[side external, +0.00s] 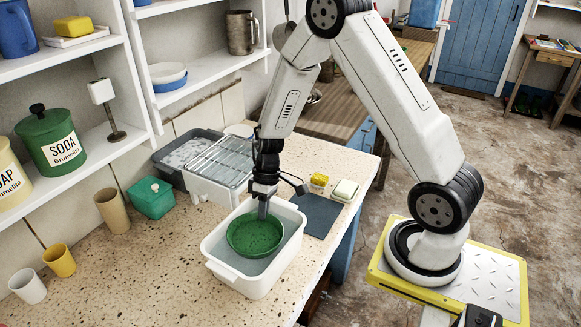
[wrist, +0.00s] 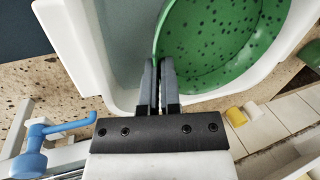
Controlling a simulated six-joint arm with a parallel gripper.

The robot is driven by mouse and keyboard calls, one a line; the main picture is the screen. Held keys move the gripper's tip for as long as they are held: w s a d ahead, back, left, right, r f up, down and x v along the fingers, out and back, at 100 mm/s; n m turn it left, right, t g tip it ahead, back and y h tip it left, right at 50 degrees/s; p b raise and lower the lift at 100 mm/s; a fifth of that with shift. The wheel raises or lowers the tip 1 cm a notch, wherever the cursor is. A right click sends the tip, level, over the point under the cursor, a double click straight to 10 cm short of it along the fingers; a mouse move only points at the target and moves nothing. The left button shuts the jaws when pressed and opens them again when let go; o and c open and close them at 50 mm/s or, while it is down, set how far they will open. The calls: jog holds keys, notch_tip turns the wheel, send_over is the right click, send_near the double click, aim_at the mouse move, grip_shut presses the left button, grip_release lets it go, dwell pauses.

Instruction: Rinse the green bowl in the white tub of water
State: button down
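The green bowl (side external: 257,236) is inside the white tub (side external: 238,284), open side up, with dark specks over its inner surface. Grey water (side external: 287,238) shows around it; I cannot tell how deep the bowl sits. My gripper (side external: 263,212) reaches down into the tub from above, at the bowl's far rim. In the wrist view, my gripper's two fingers (wrist: 159,82) are close together with the rim of the bowl (wrist: 225,45) between their tips. The tub's wall (wrist: 72,40) shows at left there, clear of the fingers.
A wire dish rack (side external: 222,160) and grey basin (side external: 172,158) stand behind the tub. A dark mat (side external: 317,215), yellow sponge (side external: 319,180) and soap dish (side external: 345,190) lie to its right. A green box (side external: 150,198) and several cups stand left. The front-left counter (side external: 150,290) is clear.

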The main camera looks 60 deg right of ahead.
jog(key=shift+r, duration=2.8)
jog(key=shift+r, duration=2)
